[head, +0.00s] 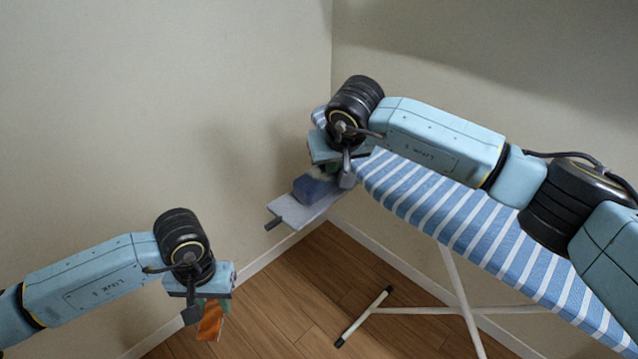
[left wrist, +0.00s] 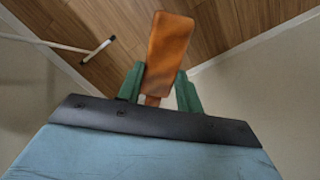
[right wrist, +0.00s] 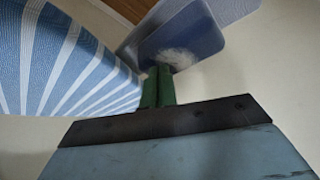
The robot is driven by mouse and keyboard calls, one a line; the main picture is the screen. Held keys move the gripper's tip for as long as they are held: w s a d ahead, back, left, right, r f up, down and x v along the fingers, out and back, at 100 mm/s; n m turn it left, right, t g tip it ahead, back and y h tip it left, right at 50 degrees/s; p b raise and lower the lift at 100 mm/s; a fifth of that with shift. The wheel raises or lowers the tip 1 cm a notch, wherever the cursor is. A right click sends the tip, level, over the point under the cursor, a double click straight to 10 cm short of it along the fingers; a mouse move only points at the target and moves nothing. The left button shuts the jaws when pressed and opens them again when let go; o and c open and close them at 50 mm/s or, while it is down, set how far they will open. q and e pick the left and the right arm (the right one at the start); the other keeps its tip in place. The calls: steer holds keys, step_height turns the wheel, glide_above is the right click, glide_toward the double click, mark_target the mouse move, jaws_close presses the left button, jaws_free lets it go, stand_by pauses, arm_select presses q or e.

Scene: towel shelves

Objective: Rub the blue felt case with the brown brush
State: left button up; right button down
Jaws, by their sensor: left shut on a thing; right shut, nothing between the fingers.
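The blue felt case (head: 311,189) lies on the light grey rest at the narrow end of the ironing board. In the right wrist view the case (right wrist: 187,28) has a whitish fuzzy patch (right wrist: 176,58) near its edge. My right gripper (right wrist: 159,72) is shut and empty, its fingertips close to that patch; I cannot tell whether they touch the case. My left gripper (head: 208,303) is shut on the brown brush (head: 211,322), away from the case at the lower left. In the left wrist view the orange-brown brush (left wrist: 168,50) sticks out beyond the fingers. Its bristles are not visible.
The blue-and-white striped ironing board (head: 470,225) extends to the lower right on white legs (head: 455,285). The grey rest (head: 297,213) juts out from its end. Beige walls stand close behind. Wooden floor (head: 270,300) lies between my left gripper and the board.

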mark_target(333, 175)
steer(key=shift+r, duration=0.15)
